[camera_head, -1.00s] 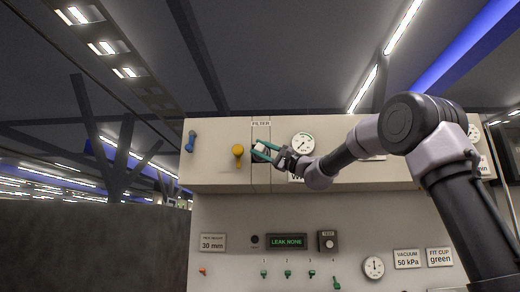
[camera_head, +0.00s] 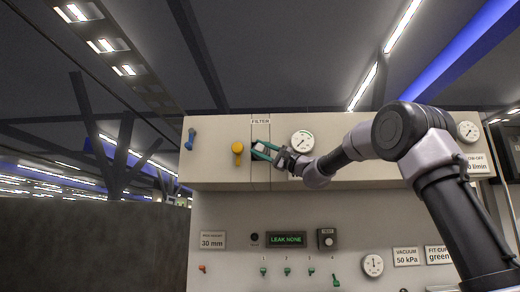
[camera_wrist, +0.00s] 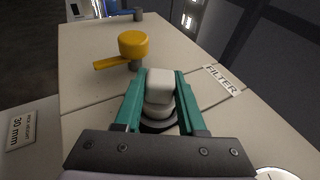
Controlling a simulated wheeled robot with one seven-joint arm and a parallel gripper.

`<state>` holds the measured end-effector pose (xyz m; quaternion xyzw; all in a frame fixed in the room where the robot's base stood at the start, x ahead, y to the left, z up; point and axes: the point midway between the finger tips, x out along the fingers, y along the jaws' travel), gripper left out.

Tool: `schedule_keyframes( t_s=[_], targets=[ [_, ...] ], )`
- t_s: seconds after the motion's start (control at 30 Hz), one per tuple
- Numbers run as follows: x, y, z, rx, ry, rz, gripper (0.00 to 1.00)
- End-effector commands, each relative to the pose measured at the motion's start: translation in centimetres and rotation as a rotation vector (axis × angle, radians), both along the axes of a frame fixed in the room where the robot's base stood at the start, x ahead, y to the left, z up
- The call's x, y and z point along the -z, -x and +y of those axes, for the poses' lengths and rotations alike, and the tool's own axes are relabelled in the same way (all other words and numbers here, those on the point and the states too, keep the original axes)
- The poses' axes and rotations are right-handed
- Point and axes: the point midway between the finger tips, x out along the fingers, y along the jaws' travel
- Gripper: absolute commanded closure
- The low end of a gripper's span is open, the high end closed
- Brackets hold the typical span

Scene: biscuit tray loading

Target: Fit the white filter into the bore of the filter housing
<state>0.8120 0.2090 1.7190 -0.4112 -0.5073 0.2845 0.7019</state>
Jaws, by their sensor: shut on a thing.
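The white filter (camera_wrist: 160,87) is between the two green fingers of my gripper (camera_wrist: 159,88) in the wrist view. My gripper is shut on it. Below the filter a dark grey ring, the filter housing (camera_wrist: 158,126), shows partly on the beige panel. The filter's lower end is at this ring; how deep it sits in the bore is hidden. In the head view my gripper (camera_head: 262,150) is at the panel under the FILTER label (camera_head: 261,121), and the filter is barely visible there.
A yellow knob with a lever (camera_wrist: 134,45) stands close to the fingers, and also shows in the head view (camera_head: 238,148). A blue handle (camera_head: 190,139) is further left. A round gauge (camera_head: 302,141) is just right of my gripper. The lower panel holds small green valves.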

Motion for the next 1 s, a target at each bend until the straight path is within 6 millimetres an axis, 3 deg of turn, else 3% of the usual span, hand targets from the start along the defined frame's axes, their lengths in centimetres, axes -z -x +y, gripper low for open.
schedule_keyframes(
  t_s=[0.3,0.33,0.4,0.77,1.0],
  targets=[
    [0.0,-0.7,-0.1,0.001,-0.001,-0.001,1.00],
    [-0.1,-0.7,-0.1,0.001,-0.001,-0.001,0.49],
    [-0.1,-0.7,0.0,0.001,-0.001,-0.001,0.26],
    [0.1,-0.6,-0.3,0.001,-0.001,-0.001,0.26],
    [1.9,0.5,-3.4,0.004,0.002,0.001,0.26]
  ],
)
